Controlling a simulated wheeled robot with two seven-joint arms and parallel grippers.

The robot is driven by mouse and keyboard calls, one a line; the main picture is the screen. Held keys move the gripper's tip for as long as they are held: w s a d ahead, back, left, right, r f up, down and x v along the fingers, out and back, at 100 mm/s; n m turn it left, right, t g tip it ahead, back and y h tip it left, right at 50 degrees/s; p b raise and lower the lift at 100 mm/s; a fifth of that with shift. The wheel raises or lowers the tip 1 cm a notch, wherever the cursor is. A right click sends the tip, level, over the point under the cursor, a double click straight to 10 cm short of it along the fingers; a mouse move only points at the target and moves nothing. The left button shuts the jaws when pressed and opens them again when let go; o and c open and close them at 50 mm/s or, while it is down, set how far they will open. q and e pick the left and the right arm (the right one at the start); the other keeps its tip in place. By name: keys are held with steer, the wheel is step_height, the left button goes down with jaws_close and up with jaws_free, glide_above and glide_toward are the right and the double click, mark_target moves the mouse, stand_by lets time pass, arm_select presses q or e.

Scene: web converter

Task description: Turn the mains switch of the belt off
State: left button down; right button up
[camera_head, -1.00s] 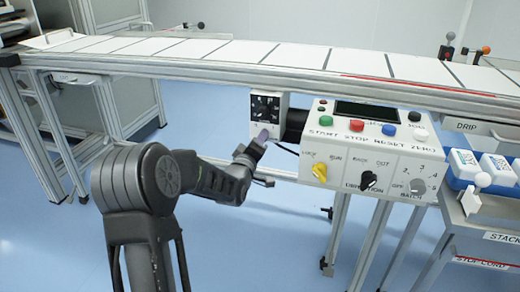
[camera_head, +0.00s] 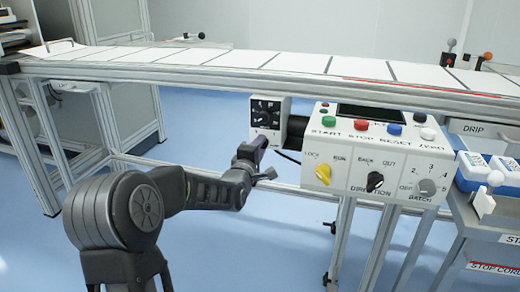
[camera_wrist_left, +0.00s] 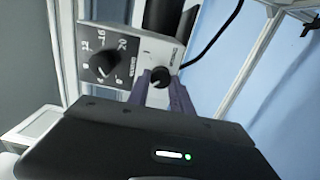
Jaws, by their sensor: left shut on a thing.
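The belt's small control box (camera_head: 266,118) hangs under the conveyor edge, left of the main panel. In the left wrist view its face (camera_wrist_left: 140,45) carries a large black numbered dial (camera_wrist_left: 103,64) and a small black knob (camera_wrist_left: 160,77) with lettering too small to read. My left gripper (camera_head: 261,143) reaches up to the lower part of this box. In the left wrist view its purple fingers (camera_wrist_left: 161,84) are closed on the small knob, one on each side. In the head view the knob is hidden behind the fingers. My right gripper is not in view.
The main panel (camera_head: 375,155) with coloured buttons and a yellow selector (camera_head: 323,174) stands close to the right of my gripper. The conveyor (camera_head: 250,55) runs above. A black cable (camera_wrist_left: 215,38) passes beside the box. Bottles (camera_head: 475,168) stand at the right.

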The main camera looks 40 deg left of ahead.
arm_select(q)
steer(key=shift+f, duration=0.1)
steer(key=c, duration=1.1)
jaws_free()
steer(key=shift+c, duration=0.2)
steer(key=p+v, duration=0.1)
steer(key=v, duration=0.6)
steer(key=shift+s+d+p, duration=0.15)
steer(key=shift+s+p, duration=0.2)
steer(key=shift+p, duration=0.05)
